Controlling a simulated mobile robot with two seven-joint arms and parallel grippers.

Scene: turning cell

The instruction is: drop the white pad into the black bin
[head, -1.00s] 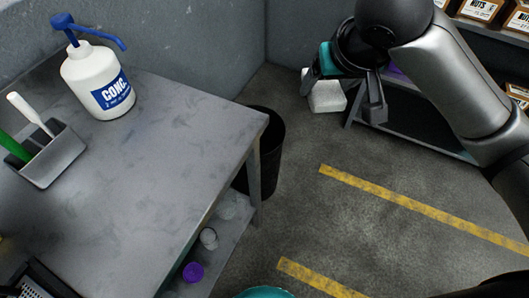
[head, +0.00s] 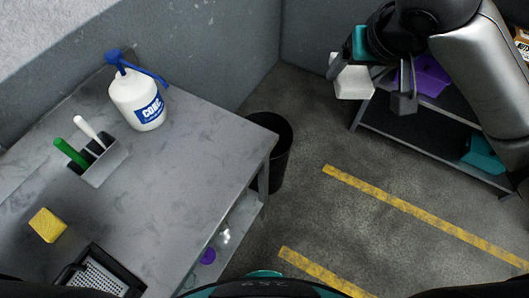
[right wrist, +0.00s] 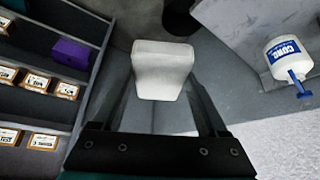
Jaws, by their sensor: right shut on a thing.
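The white pad (head: 353,82) is a small pale block held in my right gripper (head: 372,82), up in the air at the upper right of the head view. In the right wrist view the pad (right wrist: 162,70) sits between the two fingers. The black bin (head: 277,150) stands on the floor beside the far right corner of the grey table, to the left of the gripper in the head view. The table hides part of it. A dark part of the bin (right wrist: 182,18) shows at the top of the right wrist view. My left gripper is not in view.
The grey table (head: 190,190) carries a white bottle (head: 138,100) with a blue pump, a brush holder (head: 105,165), a yellow sponge (head: 47,225) and a black tray (head: 98,275). A shelf rack (head: 425,125) stands at the right. Floor between is clear.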

